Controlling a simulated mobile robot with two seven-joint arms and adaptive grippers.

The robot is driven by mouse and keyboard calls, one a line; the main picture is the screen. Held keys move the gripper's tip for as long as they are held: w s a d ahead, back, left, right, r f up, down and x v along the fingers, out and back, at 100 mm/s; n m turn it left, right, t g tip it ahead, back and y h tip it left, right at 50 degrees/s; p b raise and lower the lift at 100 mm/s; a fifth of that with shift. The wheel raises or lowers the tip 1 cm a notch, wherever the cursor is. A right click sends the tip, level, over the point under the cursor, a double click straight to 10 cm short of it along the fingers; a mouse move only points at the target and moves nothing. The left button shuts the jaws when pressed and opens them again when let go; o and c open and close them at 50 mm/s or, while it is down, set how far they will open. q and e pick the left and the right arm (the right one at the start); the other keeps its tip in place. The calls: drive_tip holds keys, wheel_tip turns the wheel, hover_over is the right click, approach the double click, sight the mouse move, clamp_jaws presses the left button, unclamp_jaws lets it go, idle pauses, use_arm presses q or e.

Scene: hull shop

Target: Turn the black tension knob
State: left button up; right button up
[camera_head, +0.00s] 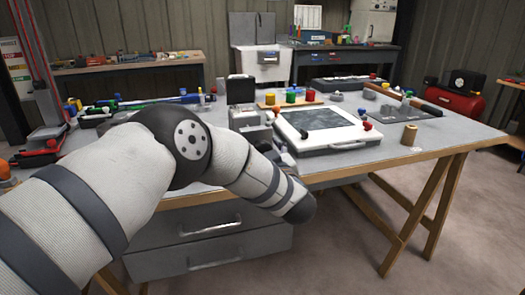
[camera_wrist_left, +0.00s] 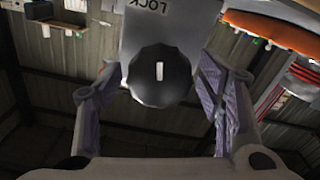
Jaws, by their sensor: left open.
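The black tension knob (camera_wrist_left: 160,88) shows in the left wrist view, round with a fluted edge and a short white mark standing near vertical. It sits on a pale grey panel (camera_wrist_left: 150,28) with the word LOCK printed upside down. My left gripper (camera_wrist_left: 160,100) is open, one finger on each side of the knob, with visible gaps between fingers and knob. In the head view my left arm reaches to the bench and its end hides the knob; the gripper is mostly hidden behind the arm. My right gripper is in neither view.
The grey workbench (camera_head: 440,133) carries a white case (camera_head: 345,145) with a dark panel, a wooden rack (camera_head: 283,103) of coloured pieces, and a tan cylinder (camera_head: 409,135). A dark box (camera_head: 240,90) stands near my arm. The bench's front right is fairly clear.

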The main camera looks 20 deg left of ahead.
use_arm(q)
drive_tip(key=c, duration=1.1)
drive_tip(key=shift+c, duration=0.2)
drive_tip(key=n, duration=0.4)
drive_tip(key=shift+s+a+n+p, duration=0.1)
drive_tip(key=shift+n+p, duration=0.2)
drive_tip(key=shift+n, duration=0.1)
drive_tip(key=n, duration=0.4)
drive_tip(key=shift+f, duration=0.15)
drive_tip(key=n, duration=0.5)
drive_tip(key=shift+a+f+n, duration=0.1)
drive_tip(key=shift+f+n, duration=0.05)
drive_tip(key=shift+n, duration=2.25)
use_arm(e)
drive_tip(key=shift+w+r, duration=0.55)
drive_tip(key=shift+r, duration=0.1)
use_arm(q)
drive_tip(key=shift+n, duration=0.3)
